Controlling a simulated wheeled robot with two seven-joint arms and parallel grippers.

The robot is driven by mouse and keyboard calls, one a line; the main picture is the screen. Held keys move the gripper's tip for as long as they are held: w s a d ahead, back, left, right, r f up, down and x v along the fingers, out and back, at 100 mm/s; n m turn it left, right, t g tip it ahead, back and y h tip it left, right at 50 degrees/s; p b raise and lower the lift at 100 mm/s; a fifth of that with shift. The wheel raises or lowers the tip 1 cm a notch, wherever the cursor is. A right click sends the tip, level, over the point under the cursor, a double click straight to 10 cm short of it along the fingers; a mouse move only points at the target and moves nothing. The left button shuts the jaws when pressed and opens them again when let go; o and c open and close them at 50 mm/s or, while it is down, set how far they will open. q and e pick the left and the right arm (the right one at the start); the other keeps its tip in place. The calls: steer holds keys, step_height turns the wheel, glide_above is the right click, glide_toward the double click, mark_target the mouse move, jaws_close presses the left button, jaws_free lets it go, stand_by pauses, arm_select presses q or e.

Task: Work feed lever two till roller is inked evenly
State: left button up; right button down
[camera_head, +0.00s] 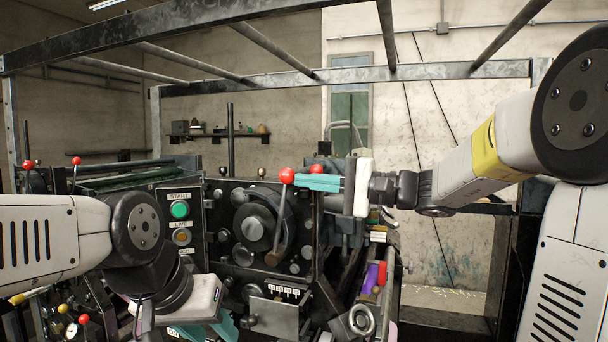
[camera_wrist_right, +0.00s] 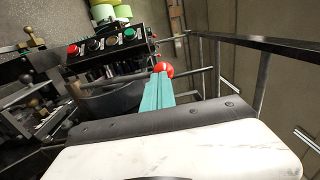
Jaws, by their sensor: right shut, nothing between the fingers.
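A lever with a red ball knob (camera_head: 287,175) stands on the front of the dark press; its shaft runs down to a brown pivot end. I cannot read a number on it. My right gripper (camera_head: 297,180) is shut and empty, its teal fingertips right at the knob. In the right wrist view the teal fingers (camera_wrist_right: 159,88) lie together, with a red knob (camera_wrist_right: 163,69) just beyond their tips; contact is unclear. My left gripper (camera_head: 212,328) is low at the left, partly cut off by the frame edge. The roller's inking cannot be made out.
A panel with a green start button (camera_head: 180,209) is left of the lever. Another red knob (camera_head: 317,169) shows behind my right fingers. More red-knobbed levers (camera_head: 76,161) stand at the left. Coloured rolls (camera_head: 371,278) lie lower right. A metal frame (camera_head: 345,77) spans overhead.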

steer(key=v, duration=0.3)
steer(key=shift+s+d, duration=0.1)
steer(key=shift+d, duration=0.2)
stand_by(0.4)
steer(key=x, duration=1.1)
stand_by(1.6)
steer(key=v, duration=1.1)
stand_by(0.5)
stand_by(0.4)
